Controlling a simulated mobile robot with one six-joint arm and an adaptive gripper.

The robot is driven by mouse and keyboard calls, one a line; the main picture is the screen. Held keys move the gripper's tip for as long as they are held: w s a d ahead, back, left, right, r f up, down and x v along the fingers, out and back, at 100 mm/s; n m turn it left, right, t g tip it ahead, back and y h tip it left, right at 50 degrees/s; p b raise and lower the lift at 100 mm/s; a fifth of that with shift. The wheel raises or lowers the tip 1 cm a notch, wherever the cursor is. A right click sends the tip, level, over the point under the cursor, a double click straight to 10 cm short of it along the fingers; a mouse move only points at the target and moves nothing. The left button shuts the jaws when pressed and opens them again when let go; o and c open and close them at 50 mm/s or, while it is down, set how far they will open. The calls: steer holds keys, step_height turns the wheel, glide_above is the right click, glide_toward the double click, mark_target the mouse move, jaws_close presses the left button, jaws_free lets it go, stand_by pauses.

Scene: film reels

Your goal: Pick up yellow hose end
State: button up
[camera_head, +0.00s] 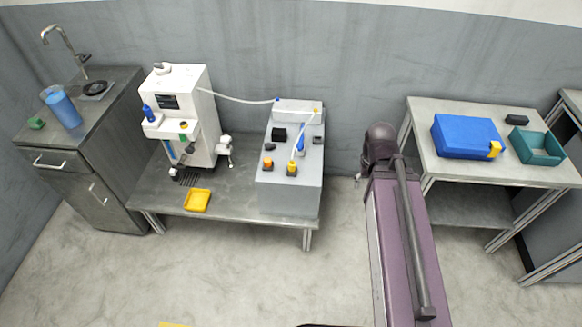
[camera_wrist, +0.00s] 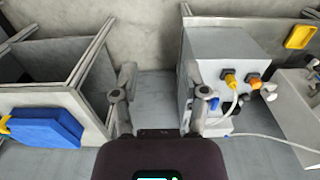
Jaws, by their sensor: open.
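The yellow hose end (camera_head: 292,168) sits on a black fitting on top of the grey box (camera_head: 290,195), with a white hose (camera_head: 306,135) rising from it to the white unit behind. In the wrist view the yellow hose end (camera_wrist: 230,77) is on the box to the right of my gripper (camera_wrist: 159,78). My gripper is open with nothing between its fingers, apart from the box. In the head view my purple arm reaches toward the wall right of the box, and the fingers cannot be made out.
An orange connector (camera_head: 268,163) stands beside the yellow one. A white machine (camera_head: 183,115) and a yellow tray (camera_head: 197,200) share the bench. A blue case (camera_head: 466,136) and a teal bin (camera_head: 537,147) are on the right table. A gap separates bench and table.

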steer(key=o, duration=0.4)
steer(key=n+t+h+b, duration=0.95)
steer(key=n+b, duration=1.75)
steer(key=b, duration=0.3)
glide_toward(289, 166)
steer(key=s+a, duration=0.1)
steer(key=a, duration=0.1)
steer(key=shift+s+d+r+h, duration=0.15)
steer(key=shift+r+h, duration=0.1)
steer(key=shift+r, duration=0.15)
steer(key=shift+f, duration=0.1)
steer(key=b+x, duration=0.3)
steer(key=x, duration=0.4)
steer(key=shift+d+f, duration=0.1)
steer(key=shift+f, duration=0.1)
steer(key=shift+w+d+f, duration=0.1)
steer(key=shift+w+d, duration=0.35)
steer(key=shift+w, duration=0.05)
